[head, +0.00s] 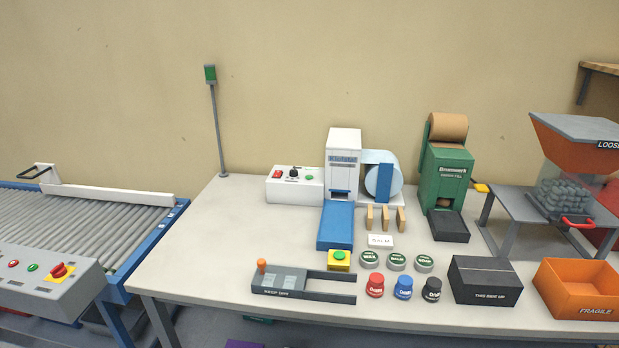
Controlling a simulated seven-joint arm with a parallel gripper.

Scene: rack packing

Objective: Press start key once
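No key with a readable "start" label shows in the head view, and I cannot tell which control is the start key. A yellow box with a green button (340,257) sits on the table in front of the blue chute. A white control box (295,186) at the back of the table carries a red switch (277,174), a black knob and a small green button (310,178). A grey panel (52,277) by the conveyor at the left has a red button, a green button (32,267) and a red knob on yellow. My gripper is out of view.
A white label machine (343,156) and a green paper dispenser (444,170) stand at the back. Several tins, red, blue and black jars, a black carton (485,282) and an orange box (577,289) crowd the front right. The table's left part (200,245) is clear.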

